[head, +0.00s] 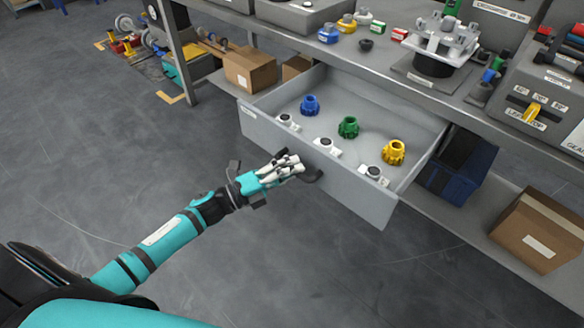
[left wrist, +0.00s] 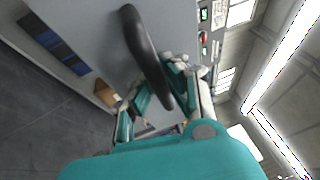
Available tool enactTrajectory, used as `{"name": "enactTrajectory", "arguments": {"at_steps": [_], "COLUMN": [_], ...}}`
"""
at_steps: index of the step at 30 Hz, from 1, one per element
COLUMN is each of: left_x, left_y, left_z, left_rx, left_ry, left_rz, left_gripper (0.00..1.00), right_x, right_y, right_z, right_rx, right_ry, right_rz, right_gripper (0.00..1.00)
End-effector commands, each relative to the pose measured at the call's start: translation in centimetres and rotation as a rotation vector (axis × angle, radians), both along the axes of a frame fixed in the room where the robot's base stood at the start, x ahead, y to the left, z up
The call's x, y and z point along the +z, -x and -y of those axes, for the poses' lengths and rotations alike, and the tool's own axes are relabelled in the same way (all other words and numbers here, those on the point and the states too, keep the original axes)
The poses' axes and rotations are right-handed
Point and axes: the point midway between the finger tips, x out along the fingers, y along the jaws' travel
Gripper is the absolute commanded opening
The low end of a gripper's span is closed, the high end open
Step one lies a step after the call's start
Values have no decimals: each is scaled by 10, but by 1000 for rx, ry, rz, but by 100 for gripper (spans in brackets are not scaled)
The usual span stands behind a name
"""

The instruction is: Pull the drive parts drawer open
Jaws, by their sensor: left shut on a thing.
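The grey drive parts drawer (head: 358,196) stands well out from under the bench. Its interior shows from above. A blue gear (head: 309,105), a green gear (head: 348,127) and a yellow gear (head: 394,152) stand in it, with small white and black parts along the front. My left gripper (head: 296,166) is at the drawer front, shut on the dark handle (head: 313,176). In the left wrist view the curved black handle (left wrist: 140,45) runs down to the fingers, which partly hide its lower end. My right gripper is not in view.
The bench top (head: 470,104) above carries fixtures and coloured parts. A blue bin (head: 455,168) and a cardboard box (head: 540,230) sit on the lower shelf to the right. Another cardboard box (head: 250,70) is left of the drawer. The floor in front is clear.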

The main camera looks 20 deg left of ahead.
Motion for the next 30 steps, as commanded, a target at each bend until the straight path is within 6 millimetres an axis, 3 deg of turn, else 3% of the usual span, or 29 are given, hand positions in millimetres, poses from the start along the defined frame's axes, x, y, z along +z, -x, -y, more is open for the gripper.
{"name": "enactTrajectory", "arguments": {"at_steps": [1,7,19,30], "left_x": [-3,-2,-4,-17], "left_y": [0,0,8,62], "left_z": [0,0,-7,-57], "left_rx": [2,2,2,2], "left_ry": [-7,-5,-2,-4], "left_rz": [-4,-2,-5,-7], "left_gripper": [12,38,38,38], "right_x": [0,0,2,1], "right_y": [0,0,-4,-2], "right_z": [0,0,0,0], "right_rx": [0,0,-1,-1], "right_ry": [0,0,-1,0], "right_rz": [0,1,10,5], "right_gripper": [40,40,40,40]}}
